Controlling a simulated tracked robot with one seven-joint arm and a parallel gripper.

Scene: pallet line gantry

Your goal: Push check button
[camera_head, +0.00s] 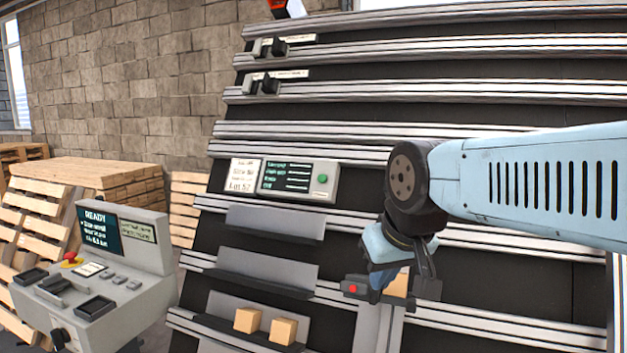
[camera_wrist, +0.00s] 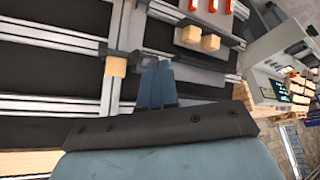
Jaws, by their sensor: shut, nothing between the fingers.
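A green round button (camera_head: 322,179) sits at the right end of a grey panel (camera_head: 333,195) on the gantry. The panel also has a dark display and a white label. I cannot read which button is marked check. A small grey box with a red button (camera_head: 353,289) is lower, right beside my gripper (camera_head: 376,292). My gripper is shut and empty, pointing down in front of the rails. In the wrist view its blue fingers (camera_wrist: 157,68) are together. A wooden block (camera_head: 398,286) is partly hidden behind the gripper; a block (camera_wrist: 116,67) shows left of the fingers.
Two wooden blocks (camera_head: 265,325) sit on a lower grey shelf. A console (camera_head: 150,255) with a READY screen and a red mushroom button (camera_head: 70,258) stands at left. Wooden pallets (camera_head: 100,178) are behind it. Empty grey shelves (camera_head: 275,223) lie left of my gripper.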

